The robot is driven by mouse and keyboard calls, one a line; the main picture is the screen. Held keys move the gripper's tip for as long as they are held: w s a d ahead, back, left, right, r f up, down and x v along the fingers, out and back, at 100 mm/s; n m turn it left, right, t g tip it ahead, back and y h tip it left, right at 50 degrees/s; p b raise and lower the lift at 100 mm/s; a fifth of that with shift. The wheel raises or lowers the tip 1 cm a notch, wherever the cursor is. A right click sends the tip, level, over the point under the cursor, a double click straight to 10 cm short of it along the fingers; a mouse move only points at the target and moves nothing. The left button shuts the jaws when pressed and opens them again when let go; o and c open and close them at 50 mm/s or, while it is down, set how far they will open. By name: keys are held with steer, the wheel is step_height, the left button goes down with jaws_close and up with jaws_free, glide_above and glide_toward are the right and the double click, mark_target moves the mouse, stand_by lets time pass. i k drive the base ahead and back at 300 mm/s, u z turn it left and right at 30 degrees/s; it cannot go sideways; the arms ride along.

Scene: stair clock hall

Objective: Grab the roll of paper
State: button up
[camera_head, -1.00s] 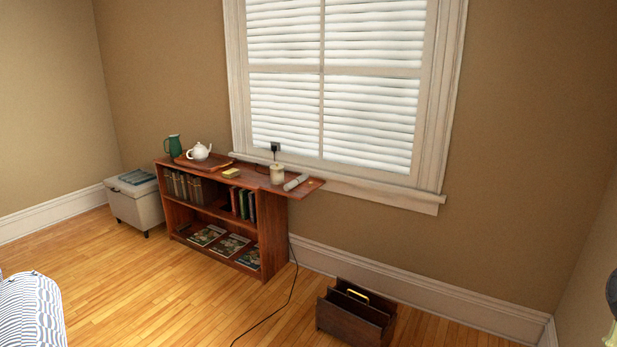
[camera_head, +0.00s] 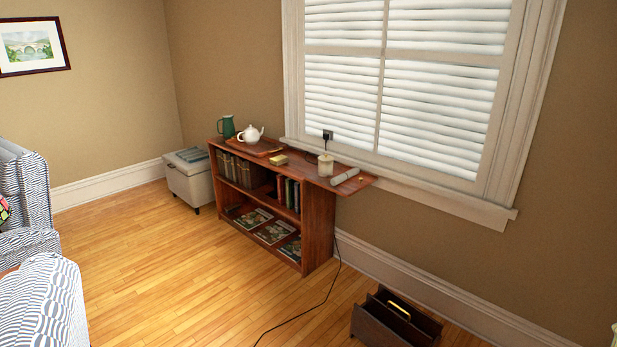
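A pale roll of paper (camera_head: 345,176) lies on the top of a low reddish-brown bookcase (camera_head: 319,218), near its right end. It lies just right of a cream lidded jar (camera_head: 325,165). The roll sits on the part of the top that juts out past the bookcase's side. My gripper is not in view, and nothing touches the roll.
A teapot (camera_head: 247,135), green jug (camera_head: 226,127) and yellow block (camera_head: 278,160) share the bookcase top. A black cable (camera_head: 327,293) crosses the floor. A dark wooden rack (camera_head: 396,318) stands front right; striped armchairs (camera_head: 50,305) are left.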

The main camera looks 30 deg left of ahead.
mark_target(343, 176)
steer(key=u, duration=1.35)
steer(key=i, duration=1.3)
steer(key=z, duration=1.65)
steer(key=i, duration=1.3)
steer(key=u, duration=2.15)
